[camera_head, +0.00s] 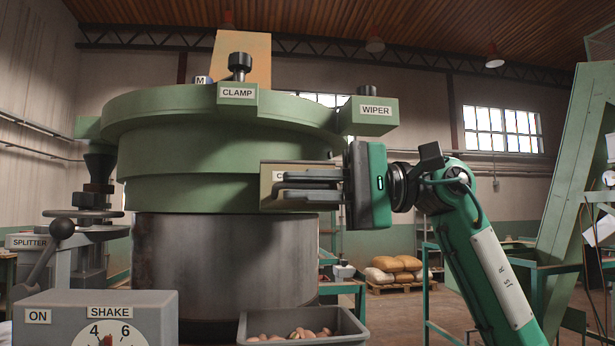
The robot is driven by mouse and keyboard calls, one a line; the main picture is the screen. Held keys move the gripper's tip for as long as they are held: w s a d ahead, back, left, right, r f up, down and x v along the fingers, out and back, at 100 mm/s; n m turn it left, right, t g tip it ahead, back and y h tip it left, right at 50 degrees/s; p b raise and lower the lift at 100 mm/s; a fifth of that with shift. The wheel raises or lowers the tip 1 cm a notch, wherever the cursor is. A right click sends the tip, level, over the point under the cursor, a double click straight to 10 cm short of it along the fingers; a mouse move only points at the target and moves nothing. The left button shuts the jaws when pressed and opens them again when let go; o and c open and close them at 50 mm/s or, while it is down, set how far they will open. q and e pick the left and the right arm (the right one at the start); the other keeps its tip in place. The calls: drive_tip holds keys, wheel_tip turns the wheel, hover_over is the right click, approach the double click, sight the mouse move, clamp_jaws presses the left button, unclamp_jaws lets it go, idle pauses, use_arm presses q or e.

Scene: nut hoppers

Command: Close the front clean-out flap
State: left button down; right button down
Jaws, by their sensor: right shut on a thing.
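The clean-out flap (273,202) is a tan and green plate at the front right of the green round hopper bowl (225,150). Its label is mostly covered by my gripper, with only the first letter showing. My right gripper (287,186) comes in from the right, its grey fingers lying level across the flap's face. It is shut on the flap, though the fingers hide the exact grip point. I cannot tell whether the flap sits flush with the bowl wall. My left gripper is not in view.
The clamp block (238,95) and wiper block (370,117) project from the bowl rim above my gripper. A grey tray (345,325) with nuts stands below. The control box (60,305) is at the lower left.

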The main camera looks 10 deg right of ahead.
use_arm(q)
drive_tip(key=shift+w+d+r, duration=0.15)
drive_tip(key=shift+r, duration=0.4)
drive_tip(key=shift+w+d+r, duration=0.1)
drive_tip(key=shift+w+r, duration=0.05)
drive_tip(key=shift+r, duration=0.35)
use_arm(e)
drive_tip(key=n, duration=0.2)
drive_tip(key=w+f+n, duration=0.1)
drive_tip(key=shift+w+f+n, duration=0.15)
drive_tip(key=shift+w+n, duration=0.05)
drive_tip(key=shift+n, duration=0.2)
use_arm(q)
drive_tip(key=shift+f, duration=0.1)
use_arm(e)
drive_tip(key=shift+d, duration=0.1)
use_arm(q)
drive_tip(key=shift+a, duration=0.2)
use_arm(e)
drive_tip(key=c, duration=1.5)
unclamp_jaws()
drive_tip(key=shift+f, duration=0.1)
